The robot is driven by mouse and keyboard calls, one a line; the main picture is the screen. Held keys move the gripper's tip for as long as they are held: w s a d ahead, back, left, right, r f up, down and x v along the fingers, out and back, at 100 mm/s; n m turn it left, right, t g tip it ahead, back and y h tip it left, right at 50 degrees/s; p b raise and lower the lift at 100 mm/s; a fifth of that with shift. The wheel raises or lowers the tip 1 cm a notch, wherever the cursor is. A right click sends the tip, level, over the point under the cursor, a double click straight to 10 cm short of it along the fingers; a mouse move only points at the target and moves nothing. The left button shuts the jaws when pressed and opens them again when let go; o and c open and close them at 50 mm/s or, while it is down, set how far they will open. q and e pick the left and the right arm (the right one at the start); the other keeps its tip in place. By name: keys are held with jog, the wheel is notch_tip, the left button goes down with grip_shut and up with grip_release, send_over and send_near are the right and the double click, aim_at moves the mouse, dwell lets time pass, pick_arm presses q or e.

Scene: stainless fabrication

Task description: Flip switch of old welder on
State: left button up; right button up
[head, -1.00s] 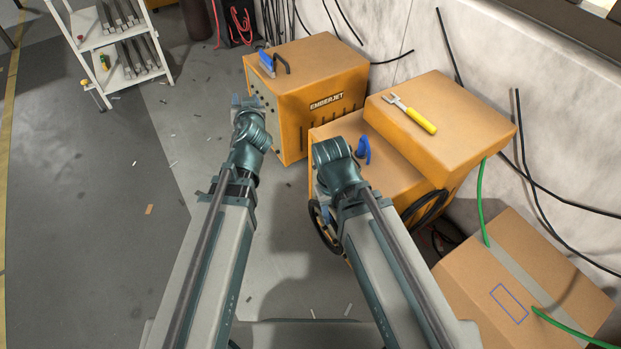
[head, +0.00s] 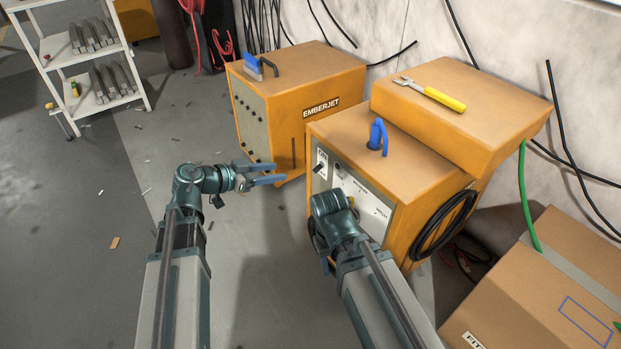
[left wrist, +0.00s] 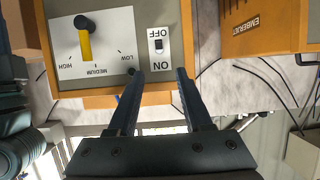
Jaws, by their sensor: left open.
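An orange welder (head: 415,185) with a pale front panel stands right of centre in the head view. Its small ON/OFF switch (head: 321,164) is at the panel's upper left. In the left wrist view the panel is upside down, with the switch (left wrist: 159,44) between OFF above and ON below; I cannot tell which way it is set. My left gripper (head: 279,173) is open and empty, pointing toward the panel, apart from it. Its fingers (left wrist: 158,100) show below the switch in the left wrist view. My right gripper is hidden beyond its wrist.
A second orange welder marked EMBERJET (head: 320,90) stands behind. A yellow-pointer dial (left wrist: 85,42) is beside the switch. A cardboard box (head: 550,285) is at right.

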aim_at(317, 168)
pick_arm(q)
jog(key=b+x, duration=0.2)
jog(key=x, duration=0.4)
jog(key=b+x, duration=0.2)
jog(key=x, duration=0.4)
jog(key=shift+d+f+b, duration=0.1)
jog(key=shift+f+b, duration=0.2)
jog(key=shift+b, duration=0.1)
jog(key=shift+x, duration=0.75)
jog(key=shift+r, duration=0.15)
grip_shut()
